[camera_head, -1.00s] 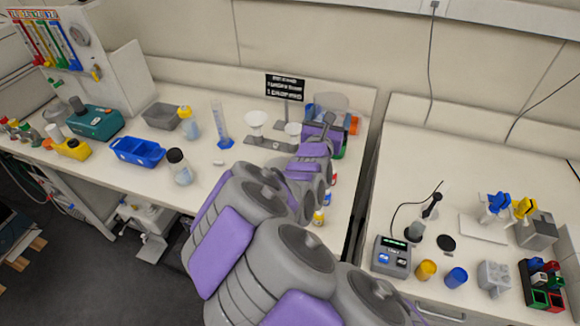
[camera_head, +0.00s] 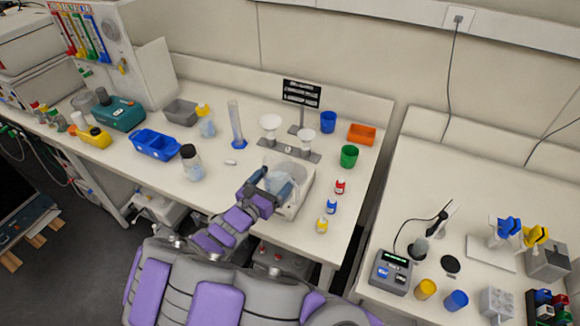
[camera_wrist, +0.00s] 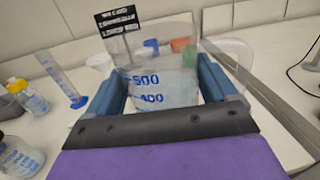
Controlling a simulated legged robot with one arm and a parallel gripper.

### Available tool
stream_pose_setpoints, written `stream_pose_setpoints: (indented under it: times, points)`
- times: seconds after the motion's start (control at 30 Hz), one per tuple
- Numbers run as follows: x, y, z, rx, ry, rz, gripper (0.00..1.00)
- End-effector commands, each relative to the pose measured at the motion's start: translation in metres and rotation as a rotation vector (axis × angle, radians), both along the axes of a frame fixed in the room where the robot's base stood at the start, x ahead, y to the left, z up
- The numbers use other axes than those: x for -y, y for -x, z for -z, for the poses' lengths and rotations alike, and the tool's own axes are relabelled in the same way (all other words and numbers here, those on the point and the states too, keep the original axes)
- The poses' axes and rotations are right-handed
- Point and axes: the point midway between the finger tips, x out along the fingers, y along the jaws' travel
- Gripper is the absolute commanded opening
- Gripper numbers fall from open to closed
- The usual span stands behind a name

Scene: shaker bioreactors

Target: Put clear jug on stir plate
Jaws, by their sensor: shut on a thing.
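My gripper (camera_head: 266,192) is shut on the clear jug (camera_head: 282,184), which looks upright. In the wrist view the jug (camera_wrist: 165,80) shows blue 500 and 400 marks and sits between the two blue finger pads of my gripper (camera_wrist: 168,85). A low white device, which looks like the stir plate (camera_head: 293,211), is on the table below and around the jug in the head view. The jug and gripper hide much of its top. I cannot tell whether the jug's base touches it.
A two-pan balance (camera_head: 290,148) and a black sign (camera_head: 301,93) stand behind. A graduated cylinder (camera_head: 236,125) and a bottle (camera_head: 191,162) are to the left. Small red, blue and yellow bottles (camera_head: 331,207) line the right side, near green (camera_head: 349,157) and blue cups (camera_head: 328,122).

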Motion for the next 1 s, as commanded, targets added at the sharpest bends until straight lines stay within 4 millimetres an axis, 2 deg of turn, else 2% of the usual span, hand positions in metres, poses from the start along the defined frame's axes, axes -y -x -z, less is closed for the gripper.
stream_pose_setpoints:
  times: [0.1, 0.3, 0.5, 0.8, 1.0]
  points:
    - [0.003, -0.029, 0.007, -0.001, 0.000, 0.006, 0.34]
    - [0.014, -0.075, 0.012, -0.001, 0.002, 0.003, 0.34]
    - [0.029, -0.110, 0.013, 0.000, -0.004, 0.000, 0.34]
    - [0.034, -0.130, 0.014, 0.000, -0.001, 0.000, 0.34]
    - [0.027, -0.129, 0.046, -0.001, 0.005, -0.003, 0.34]
